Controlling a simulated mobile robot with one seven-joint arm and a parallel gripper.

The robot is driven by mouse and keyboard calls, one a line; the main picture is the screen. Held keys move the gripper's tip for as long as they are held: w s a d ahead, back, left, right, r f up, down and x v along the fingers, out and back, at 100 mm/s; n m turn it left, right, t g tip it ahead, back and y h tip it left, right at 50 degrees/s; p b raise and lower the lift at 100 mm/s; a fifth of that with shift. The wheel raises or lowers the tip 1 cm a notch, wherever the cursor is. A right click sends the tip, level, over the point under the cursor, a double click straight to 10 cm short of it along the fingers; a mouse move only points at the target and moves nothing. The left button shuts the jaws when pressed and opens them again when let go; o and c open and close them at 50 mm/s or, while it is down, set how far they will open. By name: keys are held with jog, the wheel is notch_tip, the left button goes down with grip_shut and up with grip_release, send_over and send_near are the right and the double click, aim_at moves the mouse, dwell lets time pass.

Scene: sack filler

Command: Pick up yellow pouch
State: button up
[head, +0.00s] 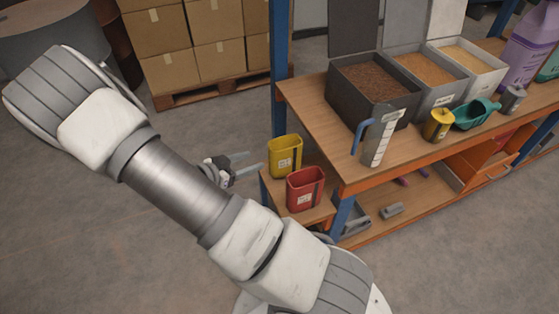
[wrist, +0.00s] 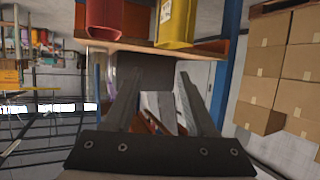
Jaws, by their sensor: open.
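The yellow pouch (head: 285,157) stands upright on a low side shelf at the left end of the workbench, with a dark stripe down its side. A red pouch (head: 305,189) stands next to it, nearer the camera. My gripper (head: 254,160) is open and empty, just left of the yellow pouch, with its fingers pointing toward it. In the wrist view, the yellow pouch (wrist: 176,24) is at the top, cut off by the frame edge, beyond the open fingers (wrist: 160,73). The red pouch (wrist: 104,18) is to its left.
A blue post (head: 279,60) rises behind the pouches. Boxes (head: 220,62) sit on a pallet behind.

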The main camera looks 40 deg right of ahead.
jog(key=b, duration=0.3)
send_near(290, 149)
jog(key=s+x, duration=0.1)
jog(key=x, duration=0.3)
jog(key=b+x, duration=0.1)
jog(key=x, duration=0.1)
jog(key=b+x, duration=0.1)
jog(key=x, duration=0.1)
jog(key=shift+w+d+f, duration=0.15)
jog(key=shift+w+d, duration=0.05)
jog(key=shift+w, duration=0.25)
jog(key=shift+d, duration=0.45)
jog(key=shift+w, duration=0.1)
grip_shut()
jog(key=shift+f, duration=0.1)
